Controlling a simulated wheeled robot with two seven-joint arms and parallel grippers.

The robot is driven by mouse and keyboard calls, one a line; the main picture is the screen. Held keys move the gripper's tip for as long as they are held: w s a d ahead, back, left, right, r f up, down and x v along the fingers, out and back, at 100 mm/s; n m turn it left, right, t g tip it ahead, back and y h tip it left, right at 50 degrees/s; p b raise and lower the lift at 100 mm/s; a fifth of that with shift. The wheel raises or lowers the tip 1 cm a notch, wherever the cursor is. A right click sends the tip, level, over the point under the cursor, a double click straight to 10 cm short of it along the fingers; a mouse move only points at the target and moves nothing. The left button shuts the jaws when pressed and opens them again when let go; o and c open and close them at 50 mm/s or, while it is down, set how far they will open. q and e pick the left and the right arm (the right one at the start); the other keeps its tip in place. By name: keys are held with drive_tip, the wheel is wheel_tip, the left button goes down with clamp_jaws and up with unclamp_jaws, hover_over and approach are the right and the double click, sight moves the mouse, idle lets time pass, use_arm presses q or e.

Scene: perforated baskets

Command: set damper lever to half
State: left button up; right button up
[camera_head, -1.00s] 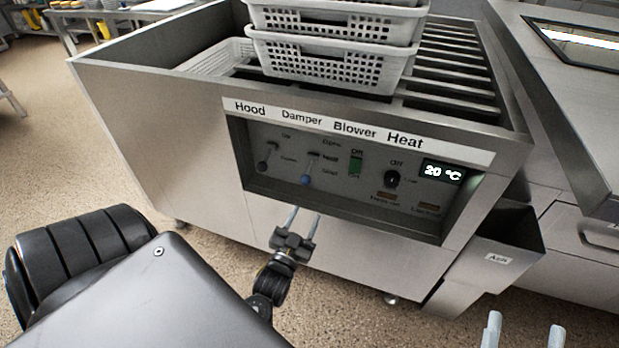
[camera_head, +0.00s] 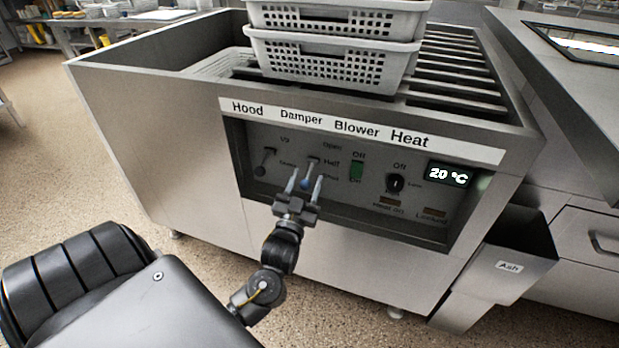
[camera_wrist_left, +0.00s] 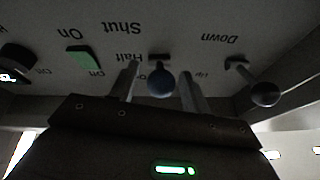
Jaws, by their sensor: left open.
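The damper lever has a blue knob (camera_head: 306,184) and sits under the Damper label on the front panel. In the head view the knob appears low, beside the bottom label; its exact setting is hard to tell. In the left wrist view, which shows the panel upside down, the blue knob (camera_wrist_left: 161,84) stands out from a slot near the word Half. My left gripper (camera_head: 305,178) is open, with one finger on each side of the knob; gaps show beside it in the wrist view (camera_wrist_left: 160,82). My right gripper is out of view.
The dark-knobbed hood lever (camera_head: 261,170) is left of the damper. The green blower switch (camera_head: 356,171) and black heat knob (camera_head: 395,183) are to the right. A display (camera_head: 448,175) reads 20 °C. White perforated baskets (camera_head: 330,66) are stacked on top.

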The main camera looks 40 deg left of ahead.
use_arm(q)
drive_tip(key=shift+x, duration=1.1)
